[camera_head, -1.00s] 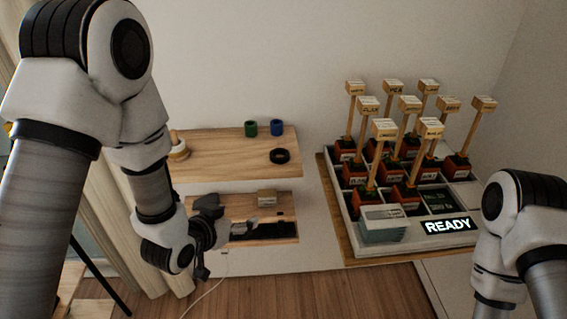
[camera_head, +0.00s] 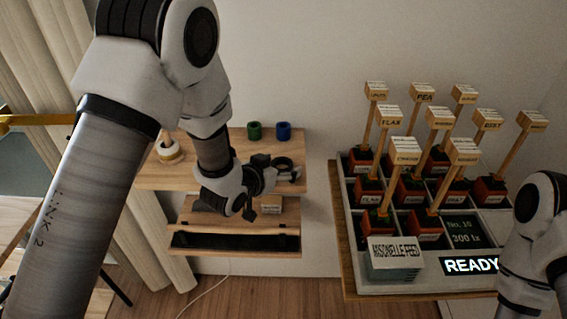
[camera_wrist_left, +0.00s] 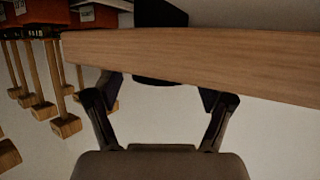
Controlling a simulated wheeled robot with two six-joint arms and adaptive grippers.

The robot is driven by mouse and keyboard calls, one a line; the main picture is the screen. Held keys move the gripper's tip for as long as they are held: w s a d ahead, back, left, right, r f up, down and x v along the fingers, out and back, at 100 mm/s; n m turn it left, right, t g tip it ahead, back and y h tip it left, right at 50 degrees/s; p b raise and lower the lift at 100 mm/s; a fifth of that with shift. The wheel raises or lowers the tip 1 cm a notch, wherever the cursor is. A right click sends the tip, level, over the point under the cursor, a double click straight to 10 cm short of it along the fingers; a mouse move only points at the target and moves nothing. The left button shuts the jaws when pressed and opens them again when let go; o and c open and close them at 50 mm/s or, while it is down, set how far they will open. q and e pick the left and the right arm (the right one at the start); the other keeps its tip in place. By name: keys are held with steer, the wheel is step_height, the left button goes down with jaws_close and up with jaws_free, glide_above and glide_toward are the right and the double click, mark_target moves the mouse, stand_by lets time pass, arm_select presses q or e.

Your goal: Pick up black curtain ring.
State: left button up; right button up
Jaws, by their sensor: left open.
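The black curtain ring (camera_head: 284,162) lies on the upper wooden shelf, near its right end, partly covered by my left gripper in the head view. My left gripper (camera_head: 279,171) is open at the ring, close to the shelf's front edge. In the upside-down left wrist view, a dark piece that appears to be the ring (camera_wrist_left: 160,81) shows at the shelf edge, between the two spread fingers (camera_wrist_left: 160,92). I cannot tell whether a finger touches it. My right gripper is out of view; only part of that arm shows at right.
The upper shelf (camera_head: 155,180) also holds a green cup (camera_head: 254,131), a blue cup (camera_head: 283,131) and a cream roll (camera_head: 169,152). A lower shelf (camera_head: 230,239) with a dark slot sits beneath. At right stands a tray (camera_head: 352,225) of labelled potted markers.

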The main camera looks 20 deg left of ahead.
arm_select(q)
steer(key=shift+s+a+r, duration=0.1)
steer(key=shift+s+r, duration=0.1)
steer(key=shift+s, duration=0.05)
steer(key=c, duration=0.9)
